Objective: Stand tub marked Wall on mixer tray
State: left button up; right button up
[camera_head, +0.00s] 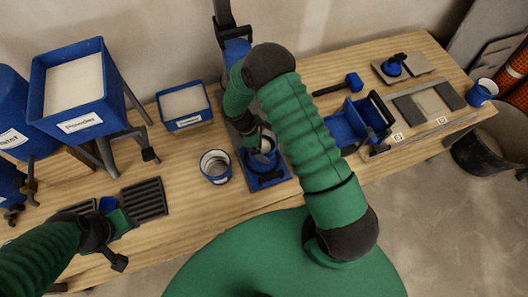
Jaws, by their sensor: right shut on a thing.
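A mixer with a blue upright stands at the back centre, and its blue mixer tray (271,183) lies at its foot. My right gripper (262,146) reaches down over this tray and is shut on a small blue tub (263,159). The tub looks upright over the tray; whether its base touches is hard to tell, and no label shows on it. Another blue tub (215,168) with a grey inside and a white label stands just left of the tray; its word is unreadable. My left gripper (118,226) is low at the left, by the black ribbed pads, its jaws unclear.
A raised blue hopper (75,92) and a blue bin (184,106) stand left. A blue caddy (358,121), a mallet (350,84), tiles (428,104) and a blue cup (482,92) lie right. A black bucket (490,150) stands off the right edge.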

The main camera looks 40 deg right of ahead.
aim_at(265, 151)
jog(key=f, duration=0.4)
jog(key=shift+d, duration=0.3)
jog(key=shift+f, duration=0.4)
jog(key=shift+a, duration=0.3)
jog(key=shift+f, duration=0.1)
jog(key=o, duration=1.8)
jog(key=shift+d, duration=0.1)
jog(key=shift+c, duration=0.2)
